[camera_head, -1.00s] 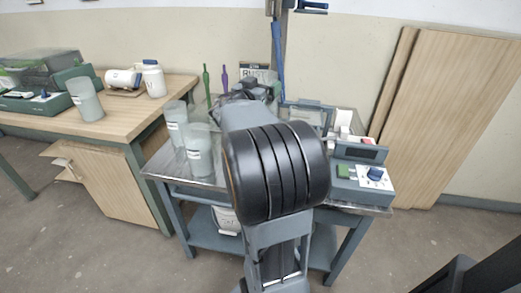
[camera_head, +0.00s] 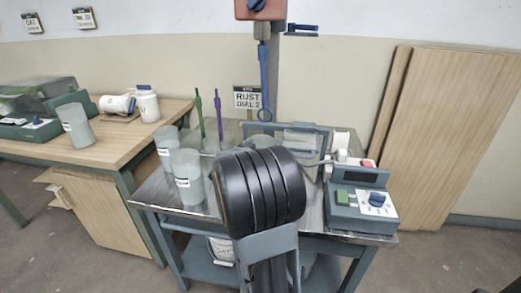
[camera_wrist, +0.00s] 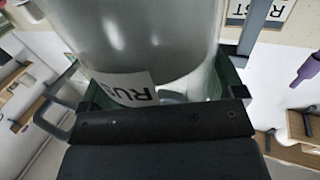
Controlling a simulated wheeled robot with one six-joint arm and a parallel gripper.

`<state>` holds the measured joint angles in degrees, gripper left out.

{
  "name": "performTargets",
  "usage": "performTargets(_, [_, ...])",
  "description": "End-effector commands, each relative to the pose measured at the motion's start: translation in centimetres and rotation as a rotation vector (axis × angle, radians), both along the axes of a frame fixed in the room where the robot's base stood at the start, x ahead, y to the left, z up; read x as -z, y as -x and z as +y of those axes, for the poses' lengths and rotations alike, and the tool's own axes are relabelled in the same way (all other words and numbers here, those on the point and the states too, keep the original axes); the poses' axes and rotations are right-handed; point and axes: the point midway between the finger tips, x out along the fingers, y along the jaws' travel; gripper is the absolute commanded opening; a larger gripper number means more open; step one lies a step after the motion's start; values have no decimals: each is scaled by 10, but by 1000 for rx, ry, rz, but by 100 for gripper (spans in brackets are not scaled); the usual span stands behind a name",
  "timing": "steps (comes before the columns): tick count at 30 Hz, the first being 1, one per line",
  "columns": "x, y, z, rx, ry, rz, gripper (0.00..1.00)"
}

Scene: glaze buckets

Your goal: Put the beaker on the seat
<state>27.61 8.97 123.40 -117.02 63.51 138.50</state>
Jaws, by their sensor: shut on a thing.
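In the wrist view, my gripper (camera_wrist: 165,88) is shut on a translucent grey beaker (camera_wrist: 160,35), with a green pad on each side of it. The beaker's white label shows part of the word RUST. In the head view, my black arm link hides the gripper and the held beaker. I cannot make out the seat for certain; a grey-blue framed device (camera_head: 300,138) stands behind my arm on the metal table, partly hidden.
Two other beakers (camera_head: 187,178) (camera_head: 166,148) stand on the metal table's left (camera_head: 158,193). A control box (camera_head: 362,205) is at its right. A RUST DIAL 2 sign (camera_head: 247,97) and green and purple tools (camera_head: 218,118) stand behind. Another beaker (camera_head: 77,127) is on the wooden bench.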

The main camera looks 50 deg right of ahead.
Motion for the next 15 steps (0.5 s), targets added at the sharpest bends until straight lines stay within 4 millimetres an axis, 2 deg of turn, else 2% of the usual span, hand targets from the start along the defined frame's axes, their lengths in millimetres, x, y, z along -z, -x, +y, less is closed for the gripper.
performTargets(12, [-1,0,-1,1,5,-5,5])
performTargets(13, [1,0,-1,1,2,-2,89])
performTargets(15, [0,0,-1,1,1,-1,96])
